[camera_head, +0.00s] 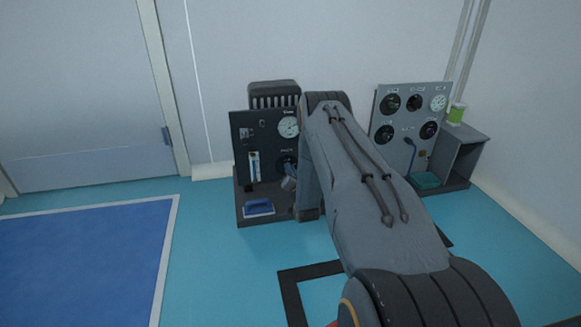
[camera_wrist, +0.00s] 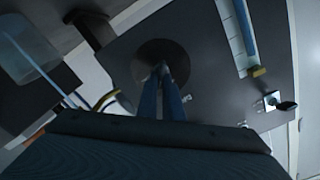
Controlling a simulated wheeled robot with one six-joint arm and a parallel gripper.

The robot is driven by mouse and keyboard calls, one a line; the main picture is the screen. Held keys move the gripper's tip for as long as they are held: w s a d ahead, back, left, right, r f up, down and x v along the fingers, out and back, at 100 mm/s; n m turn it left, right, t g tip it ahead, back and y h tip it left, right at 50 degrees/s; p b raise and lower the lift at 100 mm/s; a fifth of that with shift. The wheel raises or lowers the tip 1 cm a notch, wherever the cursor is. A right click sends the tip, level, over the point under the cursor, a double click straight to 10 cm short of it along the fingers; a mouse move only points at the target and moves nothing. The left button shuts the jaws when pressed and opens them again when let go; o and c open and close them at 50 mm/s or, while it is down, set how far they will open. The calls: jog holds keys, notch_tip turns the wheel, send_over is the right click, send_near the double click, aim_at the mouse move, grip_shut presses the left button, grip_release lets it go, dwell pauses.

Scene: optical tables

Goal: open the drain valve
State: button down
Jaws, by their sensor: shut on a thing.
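A dark upright panel (camera_head: 262,130) at the centre of the head view carries a white gauge, a flow tube and a dark round dial (camera_head: 286,160). In the wrist view the round dial (camera_wrist: 146,53) is large and straight ahead of my gripper (camera_wrist: 164,72). My gripper's two blue fingers are close together and shut on the small knob at the dial's centre. The fingers mostly hide the knob. I cannot read a label that names it the drain valve. In the head view my gripper (camera_head: 288,183) is small, in front of the panel, and partly hidden by my arm.
A blue-handled item (camera_head: 258,207) lies on the panel's base. A flow tube (camera_wrist: 245,28) and a small metal fitting (camera_wrist: 272,101) are right of the dial in the wrist view. A second panel (camera_head: 413,105) with several knobs stands at right. Floor at left is clear.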

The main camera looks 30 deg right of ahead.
jog(key=shift+s+d+f+m+p, duration=0.15)
jog(key=shift+m+p, duration=0.45)
jog(key=shift+m, duration=1.05)
jog(key=shift+w+f+m+p, duration=0.15)
jog(key=shift+m+p, duration=0.5)
jog(key=shift+m, duration=1.05)
jog(key=shift+s+d+f+m+p, duration=0.15)
jog(key=shift+m+p, duration=0.45)
jog(key=shift+m, duration=1.05)
jog(key=shift+a, duration=0.1)
jog(key=c, duration=1.9)
grip_release()
jog(key=p+v, duration=0.3)
jog(key=v, duration=0.4)
jog(key=shift+s+a, duration=0.15)
jog(key=shift+s, duration=0.2)
